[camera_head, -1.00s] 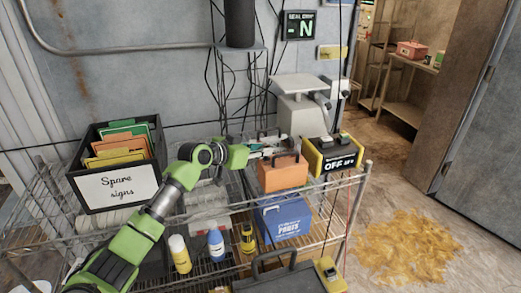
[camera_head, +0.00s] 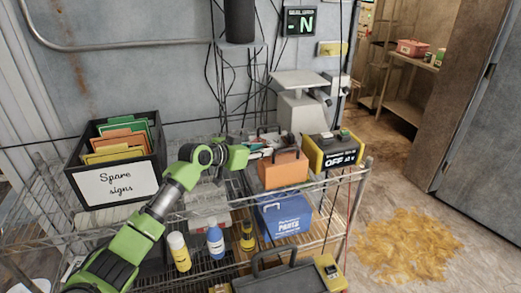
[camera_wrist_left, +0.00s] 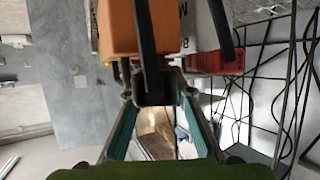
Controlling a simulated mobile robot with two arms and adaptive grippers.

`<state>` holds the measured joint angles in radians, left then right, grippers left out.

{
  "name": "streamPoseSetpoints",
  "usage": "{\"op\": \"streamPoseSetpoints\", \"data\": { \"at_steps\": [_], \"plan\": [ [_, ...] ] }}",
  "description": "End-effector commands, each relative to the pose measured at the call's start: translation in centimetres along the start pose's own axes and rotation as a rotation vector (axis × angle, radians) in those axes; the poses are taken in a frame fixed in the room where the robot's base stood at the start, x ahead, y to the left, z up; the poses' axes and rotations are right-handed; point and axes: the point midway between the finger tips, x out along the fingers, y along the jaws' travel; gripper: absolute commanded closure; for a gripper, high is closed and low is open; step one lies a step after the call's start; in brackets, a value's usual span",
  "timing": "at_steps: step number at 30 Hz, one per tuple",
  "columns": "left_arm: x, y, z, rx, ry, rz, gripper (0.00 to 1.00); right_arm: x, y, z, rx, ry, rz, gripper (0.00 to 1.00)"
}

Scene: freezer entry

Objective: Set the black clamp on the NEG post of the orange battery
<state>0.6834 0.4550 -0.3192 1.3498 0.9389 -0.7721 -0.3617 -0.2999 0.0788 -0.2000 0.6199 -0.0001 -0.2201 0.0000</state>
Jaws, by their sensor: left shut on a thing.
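The orange battery (camera_head: 284,171) stands on the wire cart's upper level, left of a yellow-and-black unit (camera_head: 332,153) marked OFF. It fills the upper left of the left wrist view (camera_wrist_left: 118,28). My left gripper (camera_head: 270,152) reaches in from the left to the battery's top rear edge. In the left wrist view its teal fingers are shut on the black clamp (camera_wrist_left: 154,88), right by the battery's edge. Black cables or handles run past the clamp. The NEG post is not clear, and I cannot tell whether the clamp touches it. My right gripper is not in view.
A bin of spare signs (camera_head: 115,180) stands on the left. A blue box (camera_head: 284,216), bottles (camera_head: 178,251) and a black case (camera_head: 285,275) crowd the cart below. A scale (camera_head: 300,100) stands behind the battery. Thin black cables hang along the wall.

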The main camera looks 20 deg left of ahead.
Motion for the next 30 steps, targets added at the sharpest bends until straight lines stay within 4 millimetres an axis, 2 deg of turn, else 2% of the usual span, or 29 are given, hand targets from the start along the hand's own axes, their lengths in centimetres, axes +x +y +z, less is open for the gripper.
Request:
{"op": "streamPoseSetpoints", "data": {
  "at_steps": [15, 16, 18, 26, 30],
  "plan": [
    [0.5, 0.0, 1.1, 0.000, 0.002, 0.000, 1.00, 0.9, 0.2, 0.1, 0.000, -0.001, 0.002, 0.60],
    [0.4, 0.0, 1.0, 0.000, 0.002, 0.000, 0.73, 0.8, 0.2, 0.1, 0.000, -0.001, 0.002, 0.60],
    [0.4, 0.0, 0.9, 0.000, 0.002, 0.000, 0.59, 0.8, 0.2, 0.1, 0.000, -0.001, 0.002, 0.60],
    [0.4, 0.1, 1.1, 0.000, -0.002, 0.002, 0.59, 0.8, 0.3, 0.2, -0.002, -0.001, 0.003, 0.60],
    [-0.2, 0.0, 1.1, 0.001, -0.001, 0.001, 0.59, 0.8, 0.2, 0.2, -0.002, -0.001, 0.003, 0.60]
  ]
}}
